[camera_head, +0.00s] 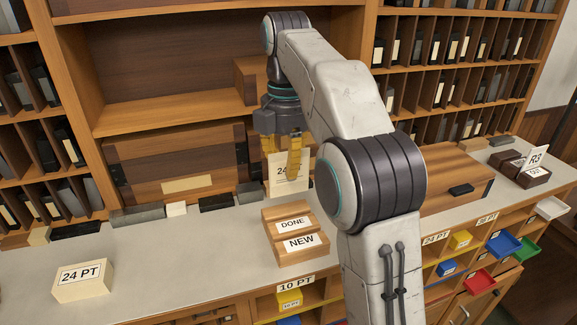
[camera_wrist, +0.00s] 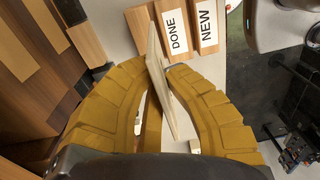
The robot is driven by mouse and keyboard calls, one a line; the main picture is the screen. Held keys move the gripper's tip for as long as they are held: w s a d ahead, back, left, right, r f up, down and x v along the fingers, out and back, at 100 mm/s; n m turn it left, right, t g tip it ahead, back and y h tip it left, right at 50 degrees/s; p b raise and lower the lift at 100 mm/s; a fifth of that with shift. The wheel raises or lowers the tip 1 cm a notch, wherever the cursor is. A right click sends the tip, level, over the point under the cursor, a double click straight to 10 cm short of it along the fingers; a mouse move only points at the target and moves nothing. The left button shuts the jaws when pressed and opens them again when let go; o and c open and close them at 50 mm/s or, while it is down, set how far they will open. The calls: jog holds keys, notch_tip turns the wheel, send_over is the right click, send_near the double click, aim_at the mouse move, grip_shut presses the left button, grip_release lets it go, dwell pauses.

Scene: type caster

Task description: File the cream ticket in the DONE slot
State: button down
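The cream ticket (camera_head: 286,187), with "24" partly readable, hangs upright between the yellow fingers of my gripper (camera_head: 281,158). In the wrist view my gripper (camera_wrist: 156,66) closes on the ticket (camera_wrist: 172,95), seen nearly edge-on. A wooden block with two labelled rows stands on the counter: the DONE slot (camera_head: 292,222) at the back and NEW (camera_head: 300,241) at the front. The ticket shows just behind and above the DONE row in the head view. The DONE label (camera_wrist: 174,31) lies near the fingertips in the wrist view. The slot opening itself is hard to see.
A cream "24 PT" box (camera_head: 82,279) sits on the grey counter (camera_head: 180,262) at left. Dark and light blocks line the counter's back edge. A wooden case (camera_head: 455,185) and an R3 card holder (camera_head: 525,172) stand at right.

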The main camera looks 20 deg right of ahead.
aim_at(288, 192)
jog(key=shift+f+b, duration=1.7)
jog(key=shift+f, duration=0.7)
jog(key=shift+f+b, duration=1.5)
jog(key=shift+f, duration=0.55)
jog(key=c, duration=1.3)
grip_release()
jog(key=shift+c, duration=0.2)
jog(key=shift+r, duration=0.15)
notch_tip(288, 192, up, 6)
jog(key=p, duration=0.6)
jog(key=shift+p, duration=0.35)
